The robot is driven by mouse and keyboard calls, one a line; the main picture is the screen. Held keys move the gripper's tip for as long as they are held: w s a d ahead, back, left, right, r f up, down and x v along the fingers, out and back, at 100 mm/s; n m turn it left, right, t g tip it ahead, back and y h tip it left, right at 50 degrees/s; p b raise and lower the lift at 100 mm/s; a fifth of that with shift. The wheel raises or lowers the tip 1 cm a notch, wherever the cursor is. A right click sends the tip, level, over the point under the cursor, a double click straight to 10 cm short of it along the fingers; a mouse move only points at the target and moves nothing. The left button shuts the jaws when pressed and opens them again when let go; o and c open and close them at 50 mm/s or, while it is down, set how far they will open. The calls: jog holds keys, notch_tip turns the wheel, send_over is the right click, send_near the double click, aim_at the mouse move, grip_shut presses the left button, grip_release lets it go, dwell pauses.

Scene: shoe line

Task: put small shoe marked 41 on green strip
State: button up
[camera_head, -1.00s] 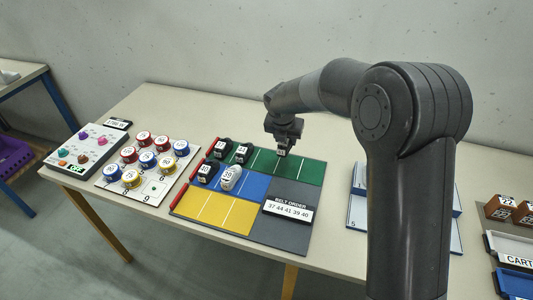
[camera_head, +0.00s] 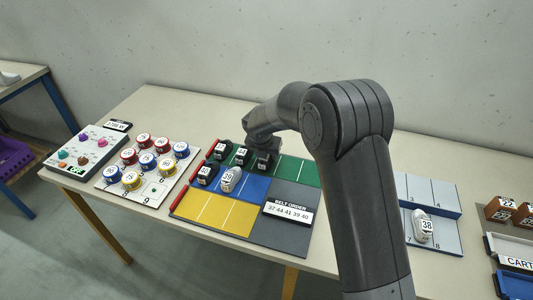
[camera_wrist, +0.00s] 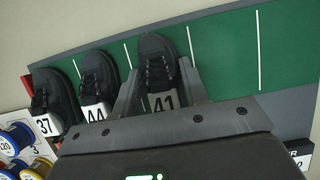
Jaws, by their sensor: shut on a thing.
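The small dark shoe marked 41 (camera_wrist: 158,62) is between the fingers of my gripper (camera_wrist: 158,90) in the wrist view, its white number tag facing the camera. My gripper is shut on it, over the green strip (camera_wrist: 225,50). In the head view my gripper (camera_head: 264,158) is low at the green strip (camera_head: 299,170), right of the shoe marked 44 (camera_head: 242,155). The shoe is mostly hidden there by the gripper. I cannot tell whether it touches the strip. Dark shoes marked 37 (camera_wrist: 52,100) and 44 (camera_wrist: 97,82) stand on the strip to its left.
The blue strip holds a dark shoe (camera_head: 207,174) and a white shoe marked 39 (camera_head: 231,179). The yellow strip (camera_head: 215,210) is empty. A belt order sign (camera_head: 288,211) lies on the grey area. A shoe marked 38 (camera_head: 423,228) stands on the right rack. The green strip's right part is clear.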

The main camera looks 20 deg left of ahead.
jog(key=shift+f, duration=0.1)
jog(key=o, duration=1)
jog(key=v, duration=1.2)
jog(key=s+d+r+m, duration=0.5)
jog(key=d+r+m, duration=0.3)
jog(key=d, duration=0.4)
jog(key=s+d+r+m, duration=0.4)
jog(key=d+r+m, duration=0.2)
jog(key=d+m, duration=0.45)
jog(key=s+d+m, duration=0.5)
jog(key=s, duration=0.1)
jog(key=s+d+m, duration=0.5)
jog(key=s+m, duration=0.1)
jog(key=s, duration=0.1)
jog(key=s+d+m+t, duration=0.1)
jog(key=s+d+m, duration=0.4)
jog(key=s+m, duration=0.1)
jog(key=shift+s+d+f+m, duration=0.15)
jog(key=shift+s+f+m, duration=0.1)
jog(key=shift+s, duration=0.15)
